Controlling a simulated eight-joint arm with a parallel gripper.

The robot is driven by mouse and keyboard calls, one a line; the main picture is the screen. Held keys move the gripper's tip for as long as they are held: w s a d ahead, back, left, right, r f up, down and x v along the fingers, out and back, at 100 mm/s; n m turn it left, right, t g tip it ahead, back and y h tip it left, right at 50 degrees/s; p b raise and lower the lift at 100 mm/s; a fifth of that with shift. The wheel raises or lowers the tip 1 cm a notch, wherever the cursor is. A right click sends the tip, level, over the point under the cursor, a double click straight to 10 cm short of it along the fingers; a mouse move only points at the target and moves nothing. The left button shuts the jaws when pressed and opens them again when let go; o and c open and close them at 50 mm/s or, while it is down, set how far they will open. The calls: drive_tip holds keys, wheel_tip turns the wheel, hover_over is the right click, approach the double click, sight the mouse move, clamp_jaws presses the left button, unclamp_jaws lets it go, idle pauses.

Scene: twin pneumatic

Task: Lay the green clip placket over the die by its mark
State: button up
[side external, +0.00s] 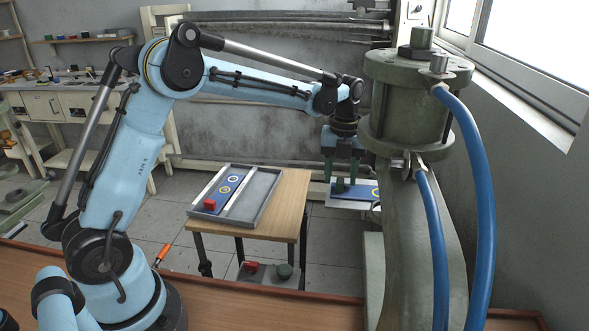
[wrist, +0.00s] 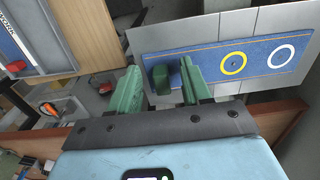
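The green clip placket is a blue strip (wrist: 208,64) with a dark green block (wrist: 160,78) at its left end, a yellow ring and a white ring. It lies on a pale metal plate (wrist: 225,22) in the wrist view. In the side view the green block (side external: 340,186) and strip (side external: 365,191) show beside the press column, which hides the far end. My gripper (wrist: 160,70) is open, its two green fingers either side of the block with gaps showing. It also shows in the side view (side external: 341,180). I cannot make out the die.
A grey tray (side external: 262,190) on a wooden table (side external: 290,195) holds another blue strip with a red block (side external: 209,205). The press (side external: 405,110) with blue hoses stands close at the right.

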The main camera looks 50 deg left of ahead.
wheel_tip(320, 180, up, 12)
drive_tip(key=s+d+r+n+t, duration=0.1)
drive_tip(key=s+n+t, duration=0.1)
drive_tip(key=s+n, duration=0.4)
drive_tip(key=s+d+f+n+t, duration=0.1)
drive_tip(key=s+f+n, duration=0.3)
drive_tip(key=n, duration=0.6)
drive_tip(key=s+d+f+n+t, duration=0.1)
drive_tip(key=s+f+n+t, duration=0.3)
drive_tip(key=s+n, duration=0.5)
drive_tip(key=shift+d+f+n, duration=0.2)
drive_tip(key=shift+d+n, duration=0.05)
drive_tip(key=shift+n, duration=0.75)
